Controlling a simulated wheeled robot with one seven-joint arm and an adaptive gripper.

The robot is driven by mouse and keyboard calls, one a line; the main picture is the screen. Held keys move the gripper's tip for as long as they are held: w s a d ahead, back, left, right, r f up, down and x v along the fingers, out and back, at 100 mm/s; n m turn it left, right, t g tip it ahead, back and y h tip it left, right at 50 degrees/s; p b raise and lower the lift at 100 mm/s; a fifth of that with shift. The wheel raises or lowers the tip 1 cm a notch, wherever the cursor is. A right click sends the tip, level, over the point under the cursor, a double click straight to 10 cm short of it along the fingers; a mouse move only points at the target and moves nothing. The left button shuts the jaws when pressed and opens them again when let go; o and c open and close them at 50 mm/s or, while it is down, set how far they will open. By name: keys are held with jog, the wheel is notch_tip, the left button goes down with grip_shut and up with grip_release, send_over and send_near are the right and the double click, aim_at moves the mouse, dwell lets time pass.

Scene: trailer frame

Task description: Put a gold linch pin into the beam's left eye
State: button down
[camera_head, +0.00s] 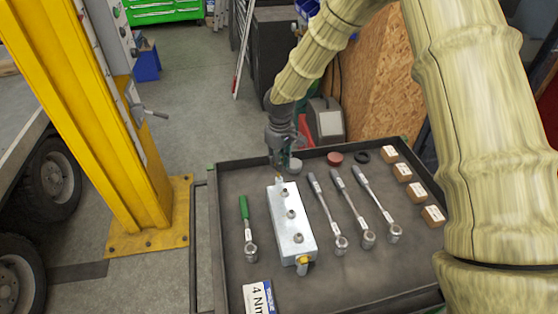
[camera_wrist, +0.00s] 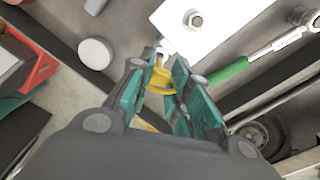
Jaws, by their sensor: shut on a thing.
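The beam (camera_head: 292,225) is a pale metal block with several bolts on top, lying on the dark tray table. Its near end carries a gold piece (camera_head: 303,262), seemingly a linch pin. My gripper (camera_head: 279,168) points down at the beam's far end. In the wrist view my gripper (camera_wrist: 161,70) is shut on a gold linch pin (camera_wrist: 161,78), held between the teal finger pads close to the end of the beam (camera_wrist: 190,28). The eye at this end is mostly hidden, and I cannot tell whether the pin is in it.
A green-handled wrench (camera_head: 245,215) lies left of the beam, and several grey-handled wrenches (camera_head: 355,205) lie right. Several small wooden blocks (camera_head: 403,172) line the right edge. A grey round piece (camera_head: 295,165) and a red one (camera_head: 335,158) sit near the far rim (camera_head: 320,152).

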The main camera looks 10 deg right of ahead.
jog(key=shift+s+d, duration=0.1)
jog(key=shift+s, duration=0.05)
jog(key=shift+f+b, duration=1)
jog(key=shift+f, duration=1.95)
jog(key=c, duration=1.3)
grip_release()
jog(key=shift+o, duration=0.2)
jog(key=shift+r, duration=0.1)
notch_tip(320, 180, up, 12)
jog(key=shift+f, duration=0.1)
